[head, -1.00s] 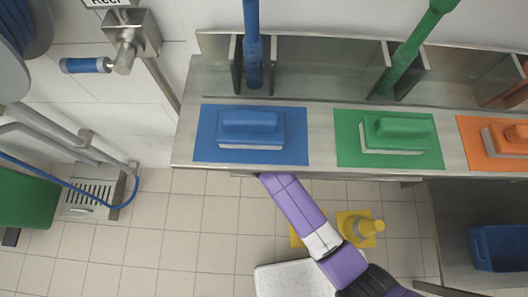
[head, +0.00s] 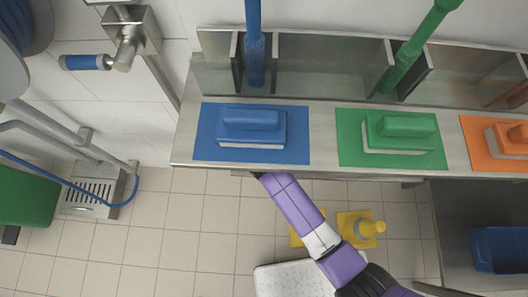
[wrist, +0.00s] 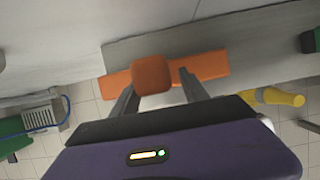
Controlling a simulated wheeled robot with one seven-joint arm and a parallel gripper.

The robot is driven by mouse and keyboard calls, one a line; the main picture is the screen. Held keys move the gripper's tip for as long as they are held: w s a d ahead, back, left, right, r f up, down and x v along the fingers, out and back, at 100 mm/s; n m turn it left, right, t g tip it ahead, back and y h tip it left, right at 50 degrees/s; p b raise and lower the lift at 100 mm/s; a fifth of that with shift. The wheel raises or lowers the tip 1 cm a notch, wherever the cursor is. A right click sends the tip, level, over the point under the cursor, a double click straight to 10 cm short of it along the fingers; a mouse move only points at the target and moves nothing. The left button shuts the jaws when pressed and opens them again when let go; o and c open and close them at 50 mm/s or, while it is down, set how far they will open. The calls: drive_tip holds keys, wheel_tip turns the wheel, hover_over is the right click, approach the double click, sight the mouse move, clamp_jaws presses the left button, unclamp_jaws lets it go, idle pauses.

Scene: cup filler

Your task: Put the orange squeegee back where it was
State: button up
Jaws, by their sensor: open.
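In the wrist view, the orange squeegee shows as a wide orange bar (wrist: 212,66) along a grey metal edge, with a blocky orange handle end (wrist: 152,74) facing the camera. My gripper (wrist: 156,80) is open, one finger on each side of the handle end. I cannot tell whether either finger touches it. In the head view, my purple arm reaches up to the counter's front edge. The gripper and the squeegee are hidden there.
The steel counter (head: 323,179) carries blue (head: 252,125), green (head: 400,132) and orange (head: 512,138) brushes on matching mats. Behind, a divided rack holds blue (head: 254,50) and green (head: 415,50) handles. A yellow cone (head: 367,228) stands on the floor near my arm.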

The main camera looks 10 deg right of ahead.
drive_tip(key=s+a+r, duration=0.1)
drive_tip(key=s+r, duration=0.1)
drive_tip(key=s, duration=0.4)
drive_tip(key=s+a+r+p, duration=0.1)
drive_tip(key=s+r, duration=0.1)
drive_tip(key=s, duration=0.5)
drive_tip(key=shift+s+a+r, duration=0.25)
drive_tip(key=shift+s+a, duration=0.05)
drive_tip(key=shift+a, duration=0.05)
drive_tip(key=s+d+r+m+t+y, duration=0.35)
drive_tip(key=s+d+r+m, duration=0.35)
drive_tip(key=m, duration=1)
drive_tip(key=s+d+r+m+t+h, duration=0.1)
drive_tip(key=s+d+r+m+t, duration=0.1)
drive_tip(key=r+m, duration=0.3)
drive_tip(key=s+d+r+m+t, duration=0.2)
drive_tip(key=d+r+m, duration=0.3)
drive_tip(key=r+m, duration=0.1)
drive_tip(key=s+d+r+m+t+h, duration=0.1)
drive_tip(key=s+d+r+m+t, duration=0.2)
drive_tip(key=r+m, duration=0.2)
wheel_tip(320, 180, up, 3)
drive_tip(key=shift+d+r+m+h, duration=0.1)
drive_tip(key=shift+d+m+h, duration=0.25)
drive_tip(key=shift+d+m, duration=0.05)
